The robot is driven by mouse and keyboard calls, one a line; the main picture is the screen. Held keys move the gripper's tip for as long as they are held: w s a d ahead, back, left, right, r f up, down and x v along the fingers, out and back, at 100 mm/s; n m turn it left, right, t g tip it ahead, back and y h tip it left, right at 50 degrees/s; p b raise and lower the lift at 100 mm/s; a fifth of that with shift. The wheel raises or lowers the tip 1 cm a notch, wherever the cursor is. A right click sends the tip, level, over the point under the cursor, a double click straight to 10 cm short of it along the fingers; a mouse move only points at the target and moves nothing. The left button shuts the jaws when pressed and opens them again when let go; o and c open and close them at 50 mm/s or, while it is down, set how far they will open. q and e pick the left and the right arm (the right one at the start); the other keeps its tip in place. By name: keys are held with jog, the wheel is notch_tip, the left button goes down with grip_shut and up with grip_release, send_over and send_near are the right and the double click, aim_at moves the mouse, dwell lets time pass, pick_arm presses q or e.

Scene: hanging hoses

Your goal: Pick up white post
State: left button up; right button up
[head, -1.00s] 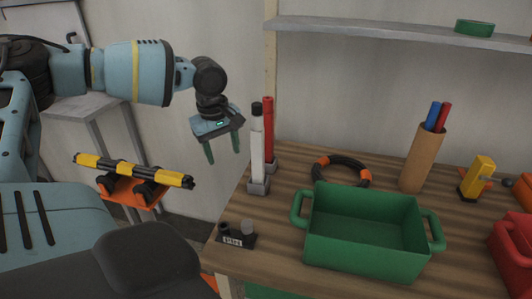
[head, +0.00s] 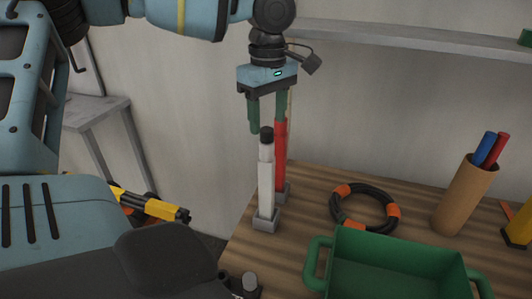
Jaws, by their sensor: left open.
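The white post (head: 265,187) stands upright in a small grey base at the left edge of the wooden table. It has a black cap on top. A red post (head: 281,157) stands close behind it, to its right. My left gripper (head: 267,122) is open and empty, with green fingers pointing down. In the picture its fingertips are level with the top of the white post, one to each side. I cannot tell whether they are directly over it in depth. My right gripper is not in view.
A green bin (head: 395,268) stands at the front right of the table (head: 288,247). A black and orange ring (head: 364,208) lies behind it. A brown holder (head: 463,201) with blue and red sticks stands farther right. A shelf (head: 420,43) runs along the wall above.

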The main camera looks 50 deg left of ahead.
aim_at(269, 142)
pick_arm(q)
jog(key=shift+s+d+f, duration=0.1)
jog(key=shift+f, duration=0.3)
jog(key=shift+w+f, duration=0.2)
jog(key=shift+f, duration=3.25)
grip_shut()
